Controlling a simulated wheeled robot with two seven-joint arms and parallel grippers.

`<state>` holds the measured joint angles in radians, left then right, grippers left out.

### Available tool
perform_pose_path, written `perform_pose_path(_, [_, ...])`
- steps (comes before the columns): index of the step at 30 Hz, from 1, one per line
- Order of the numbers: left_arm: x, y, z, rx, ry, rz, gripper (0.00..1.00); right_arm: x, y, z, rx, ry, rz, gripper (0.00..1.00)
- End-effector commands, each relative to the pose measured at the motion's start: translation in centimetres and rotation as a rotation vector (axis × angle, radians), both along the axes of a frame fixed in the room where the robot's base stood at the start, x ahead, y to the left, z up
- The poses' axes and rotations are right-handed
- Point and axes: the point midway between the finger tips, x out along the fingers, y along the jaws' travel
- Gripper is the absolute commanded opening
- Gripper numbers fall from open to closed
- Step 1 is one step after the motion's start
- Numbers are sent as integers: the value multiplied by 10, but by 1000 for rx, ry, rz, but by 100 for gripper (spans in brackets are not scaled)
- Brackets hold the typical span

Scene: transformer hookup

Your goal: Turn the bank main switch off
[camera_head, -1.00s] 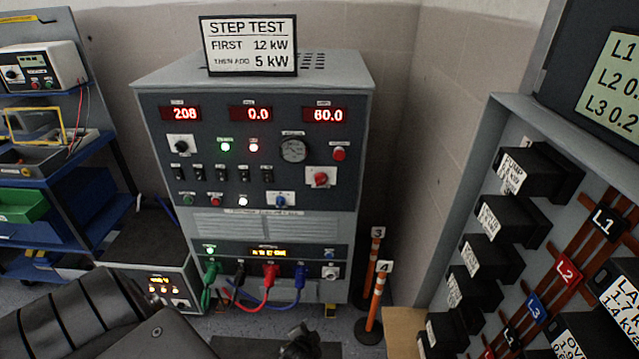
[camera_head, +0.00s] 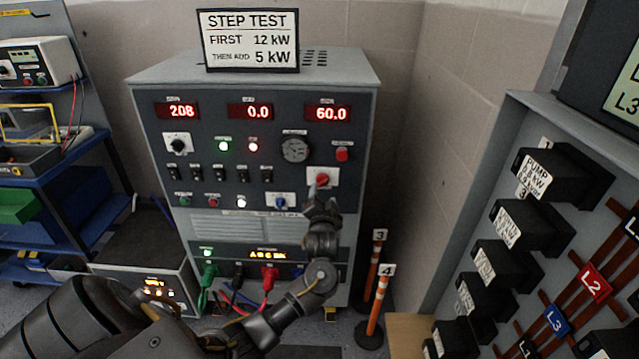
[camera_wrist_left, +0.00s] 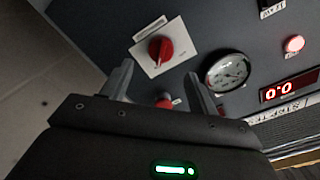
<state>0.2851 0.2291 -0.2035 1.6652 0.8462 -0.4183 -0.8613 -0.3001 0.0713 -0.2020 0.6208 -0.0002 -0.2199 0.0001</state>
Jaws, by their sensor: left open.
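The load bank (camera_head: 225,225) is a grey cabinet with a dark front panel. A red rotary switch (camera_head: 322,180) on a white plate, taken as the main switch, sits at the panel's right. In the left wrist view the red knob (camera_wrist_left: 160,48) shows just beyond my fingertips, its pointer slightly tilted; its label is too small to read. My left gripper (camera_wrist_left: 158,72) is open and empty, facing the panel, with no clear contact. In the head view my left gripper (camera_head: 321,203) is just below the switch, its fingers hard to make out. My right gripper is not seen.
A red button (camera_head: 342,155) and a round gauge (camera_head: 295,149) sit close to the switch. A blue knob (camera_head: 281,201) is lower left. Coloured cables plug in below. Orange posts (camera_head: 377,305) stand to the right, before a grey breaker cabinet (camera_head: 470,190).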

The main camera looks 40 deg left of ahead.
Motion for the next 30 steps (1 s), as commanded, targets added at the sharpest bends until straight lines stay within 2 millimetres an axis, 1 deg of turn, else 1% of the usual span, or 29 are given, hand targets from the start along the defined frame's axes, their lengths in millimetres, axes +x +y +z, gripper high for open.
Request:
perform_pose_path(1, [8,4,3,4,-2,1,60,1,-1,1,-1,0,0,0])
perform_pose_path(6, [31,21,6,6,-3,2,60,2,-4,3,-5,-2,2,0])
perform_pose_path(12, [50,37,4,4,-4,1,60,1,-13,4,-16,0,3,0])
perform_pose_path(18, [58,42,4,2,-3,-1,60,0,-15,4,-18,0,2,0])
perform_pose_path(25, [58,41,4,3,-3,-1,60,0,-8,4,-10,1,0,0])
perform_pose_path(30, [58,41,4,3,-3,-1,38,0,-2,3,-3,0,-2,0])
